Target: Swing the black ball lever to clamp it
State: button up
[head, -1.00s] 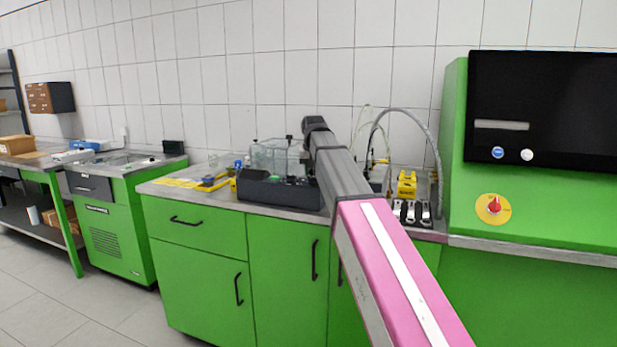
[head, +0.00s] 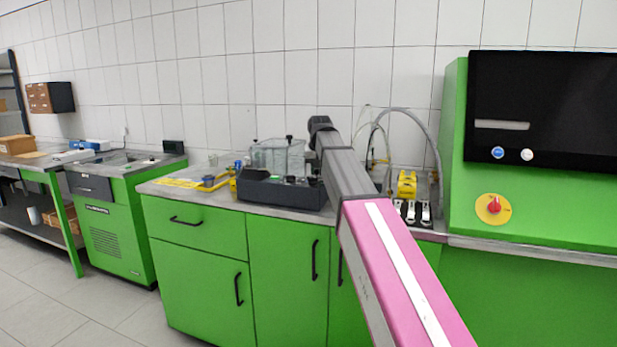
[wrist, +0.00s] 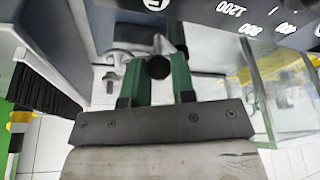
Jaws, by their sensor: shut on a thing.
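The black ball (wrist: 158,67) of the lever is in the wrist view, between the two green fingers of my gripper (wrist: 157,80). The gripper is shut on this ball. A dark bar stands just beyond the ball, and a grey metal fitting shows to its left. Most of the lever is hidden, so I cannot tell its exact angle. In the head view my arm covers the gripper and the lever. The dark testbench unit with its clear tank (head: 272,157) stands on the counter, just left of my arm.
A panel with white numbers (wrist: 250,12) and clear tank walls (wrist: 285,85) lie close to the gripper in the wrist view. In the head view, a yellow part (head: 406,184) and a grey hose (head: 437,150) stand right of my arm. The counter's left part holds yellow items (head: 180,183).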

jog(key=shift+d, duration=0.1)
jog(key=shift+w+d, duration=0.45)
jog(key=shift+d, duration=0.1)
jog(key=shift+w+d, duration=0.4)
jog(key=shift+w, duration=0.25)
jog(key=o, duration=1.3)
jog(key=shift+r, duration=0.1)
